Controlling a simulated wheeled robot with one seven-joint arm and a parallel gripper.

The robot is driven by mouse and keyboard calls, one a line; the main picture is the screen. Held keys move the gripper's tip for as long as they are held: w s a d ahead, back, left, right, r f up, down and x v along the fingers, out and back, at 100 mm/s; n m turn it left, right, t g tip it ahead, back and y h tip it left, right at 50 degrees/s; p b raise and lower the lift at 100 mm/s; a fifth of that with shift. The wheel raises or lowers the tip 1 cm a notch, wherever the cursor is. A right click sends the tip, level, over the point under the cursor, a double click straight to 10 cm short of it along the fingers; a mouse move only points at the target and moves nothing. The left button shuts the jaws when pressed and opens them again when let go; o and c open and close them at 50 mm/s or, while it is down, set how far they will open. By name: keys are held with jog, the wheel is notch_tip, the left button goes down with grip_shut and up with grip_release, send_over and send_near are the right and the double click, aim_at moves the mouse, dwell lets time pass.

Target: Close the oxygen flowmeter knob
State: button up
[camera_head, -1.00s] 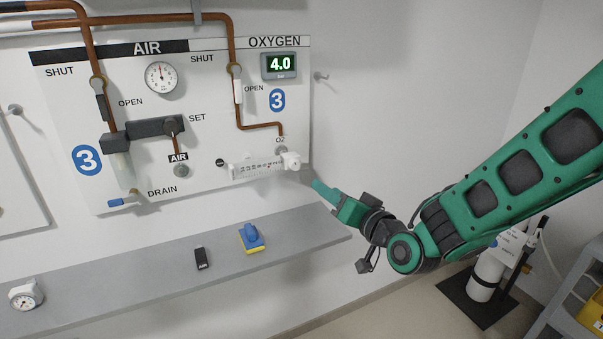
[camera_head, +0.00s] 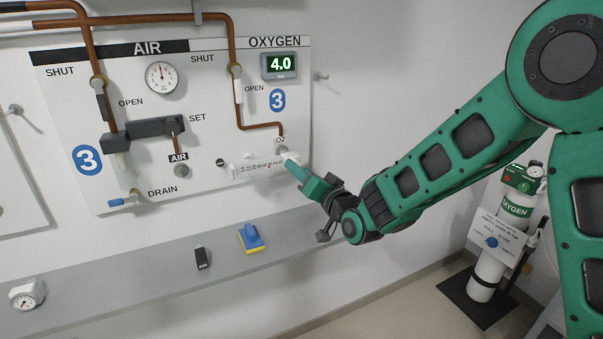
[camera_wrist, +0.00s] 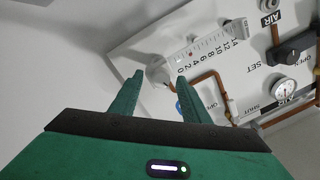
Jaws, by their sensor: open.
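The oxygen flowmeter (camera_head: 258,169) is a white numbered tube mounted at the lower right of the wall panel, under the O2 outlet. In the wrist view its tube (camera_wrist: 207,48) shows printed numbers and a small red mark. The white knob end (camera_wrist: 158,70) shows just beyond and between my fingertips. In the head view the knob end (camera_head: 289,156) is partly covered by my fingers. My gripper (camera_wrist: 160,79) is open, with a green finger to each side of the knob's line. I cannot tell whether the fingers touch the knob.
A grey shelf (camera_head: 160,266) runs below the panel, holding a blue and yellow object (camera_head: 251,238), a small black object (camera_head: 202,258) and a gauge (camera_head: 27,294). An oxygen cylinder (camera_head: 490,272) stands on the floor at right. Copper pipes (camera_head: 231,60) cross the panel.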

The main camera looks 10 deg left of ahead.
jog(key=shift+w+a, duration=0.15)
jog(key=c, duration=1.1)
jog(key=shift+o, duration=0.2)
jog(key=n, duration=0.9)
jog(key=n+h, duration=0.1)
jog(key=n, duration=0.3)
jog(key=shift+w+d+n, duration=0.1)
jog(key=shift+d+n, duration=0.15)
jog(key=shift+n, duration=0.05)
